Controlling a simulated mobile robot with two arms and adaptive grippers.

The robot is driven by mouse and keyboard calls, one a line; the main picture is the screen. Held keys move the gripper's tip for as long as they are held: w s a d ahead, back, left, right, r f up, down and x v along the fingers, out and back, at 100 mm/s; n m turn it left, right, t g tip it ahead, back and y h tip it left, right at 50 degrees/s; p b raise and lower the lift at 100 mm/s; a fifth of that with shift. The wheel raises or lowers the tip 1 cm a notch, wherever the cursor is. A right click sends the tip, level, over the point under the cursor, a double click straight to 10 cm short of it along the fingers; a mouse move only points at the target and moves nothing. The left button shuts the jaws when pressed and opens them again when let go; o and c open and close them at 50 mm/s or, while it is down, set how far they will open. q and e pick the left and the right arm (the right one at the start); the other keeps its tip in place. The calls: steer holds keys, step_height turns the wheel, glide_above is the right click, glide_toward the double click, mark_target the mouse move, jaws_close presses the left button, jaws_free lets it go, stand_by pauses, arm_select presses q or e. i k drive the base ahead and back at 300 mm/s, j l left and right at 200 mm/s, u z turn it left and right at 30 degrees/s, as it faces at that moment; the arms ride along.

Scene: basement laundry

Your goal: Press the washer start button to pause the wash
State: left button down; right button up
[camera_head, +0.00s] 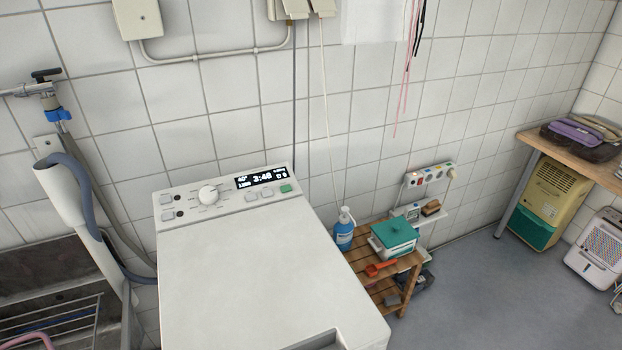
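The white top-loading washer (262,270) stands in the middle of the head view, below me, with its lid shut. Its control panel (226,196) runs along the back edge. On the panel are a round dial (208,195), small pale buttons and a dark display (262,178). The lit display reads 40°, 1200 and what looks like 3:48. A green button (286,188) sits at the panel's right end, below the display; I cannot read a label on it. Neither of my grippers is in view.
Right of the washer, a wooden slatted stand (374,246) holds a blue bottle (344,230), a teal-lidded box (395,235) and a red scoop (380,268). A tap (46,95) with hoses and a sink are at left. A wooden table (560,152) is far right. Grey floor (490,305) is clear.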

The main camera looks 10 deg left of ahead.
mark_target(286, 188)
steer(key=i+l+u, duration=0.25)
steer(key=l, duration=0.85)
steer(key=l+u, duration=0.25)
steer(key=l, duration=0.85)
